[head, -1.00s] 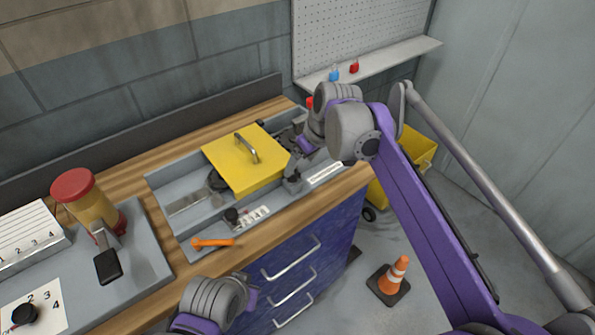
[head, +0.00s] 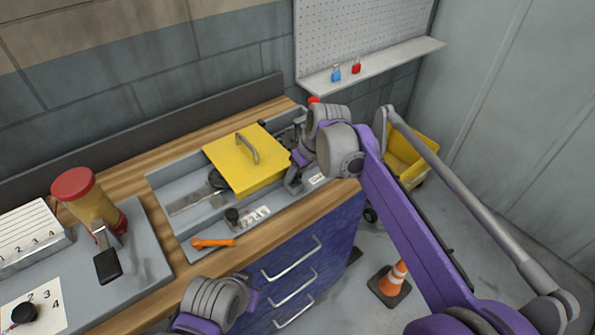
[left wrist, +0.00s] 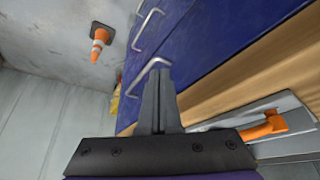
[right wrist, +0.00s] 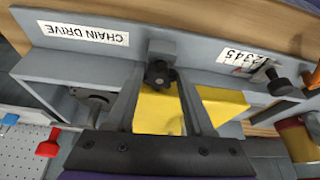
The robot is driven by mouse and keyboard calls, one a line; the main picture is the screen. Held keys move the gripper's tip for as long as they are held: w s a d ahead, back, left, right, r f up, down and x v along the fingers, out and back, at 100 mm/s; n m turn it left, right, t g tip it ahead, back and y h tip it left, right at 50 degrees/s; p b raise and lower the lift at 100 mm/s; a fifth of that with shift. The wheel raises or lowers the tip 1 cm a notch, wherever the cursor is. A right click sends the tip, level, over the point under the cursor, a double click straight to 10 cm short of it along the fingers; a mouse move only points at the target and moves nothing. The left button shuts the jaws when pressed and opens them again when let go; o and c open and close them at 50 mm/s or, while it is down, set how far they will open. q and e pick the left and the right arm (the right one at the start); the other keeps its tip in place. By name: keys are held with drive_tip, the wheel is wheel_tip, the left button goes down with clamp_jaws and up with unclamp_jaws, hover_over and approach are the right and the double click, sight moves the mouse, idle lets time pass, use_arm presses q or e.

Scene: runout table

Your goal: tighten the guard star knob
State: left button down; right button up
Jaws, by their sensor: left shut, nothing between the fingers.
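The yellow guard (head: 228,172) with its grey bar handle lies over the grey tray on the bench. It also shows in the right wrist view (right wrist: 157,112). The dark star knob (right wrist: 160,74) sits on a grey block at the tray wall in the right wrist view. In the head view my right gripper hides it. My right gripper (right wrist: 160,80) is open, its fingers on either side of the knob; I cannot tell whether they touch it. My left gripper (left wrist: 164,72) is shut and empty, in front of the bench by the blue drawers.
A orange wrench (head: 212,243) lies on the tray's front edge, near a black knob (head: 233,216) with a number label. The grey tray (right wrist: 90,75) bears a "CHAIN DRIVE" label (right wrist: 82,33). A yellow bin (head: 408,155) and a traffic cone (head: 393,277) stand on the floor right of the bench.

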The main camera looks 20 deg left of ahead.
clamp_jaws()
drive_tip(key=shift+m, duration=0.3)
drive_tip(key=shift+s+a+m+t+h+p, duration=0.2)
drive_tip(key=shift+m+t+h+p, duration=0.2)
drive_tip(key=shift+m, duration=0.8)
drive_tip(key=shift+s+a+m+t+h+p, duration=0.15)
drive_tip(key=shift+m+h+p, duration=0.25)
drive_tip(key=shift+m, duration=0.75)
drive_tip(key=shift+w+a+m+t+h+p, duration=0.1)
drive_tip(key=shift+m+t+h+p, duration=0.25)
drive_tip(key=shift+m, duration=0.8)
drive_tip(key=o, duration=0.8)
unclamp_jaws()
